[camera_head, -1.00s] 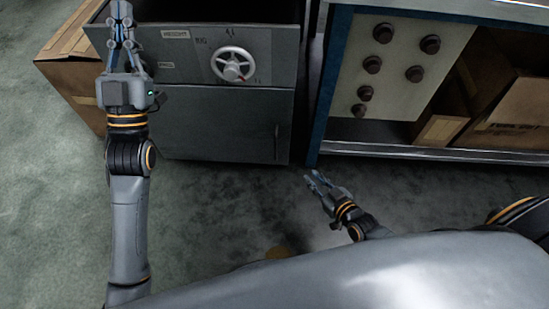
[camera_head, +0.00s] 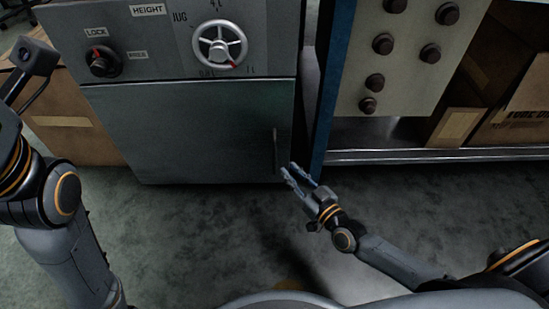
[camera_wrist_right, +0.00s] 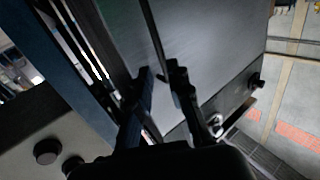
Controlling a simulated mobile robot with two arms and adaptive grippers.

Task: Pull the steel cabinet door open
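The steel cabinet door (camera_head: 185,135) is a plain grey panel under the dial panel and looks shut. Its thin upright handle (camera_head: 276,150) is near the door's right edge. It also shows in the right wrist view as a thin dark bar (camera_wrist_right: 154,38). My right gripper (camera_head: 291,173) is just below and right of the handle in the head view. In the right wrist view its fingers (camera_wrist_right: 162,72) are apart, with the bar's end between them; contact cannot be told. My left arm is at the left edge, and its fingers cannot be made out.
Above the door are a silver handwheel (camera_head: 220,45) and a dark lock knob (camera_head: 103,63). A blue-edged shelf unit (camera_head: 330,90) with a knob panel (camera_head: 405,60) stands close on the right. A cardboard box (camera_head: 75,125) is at left. The floor in front is clear.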

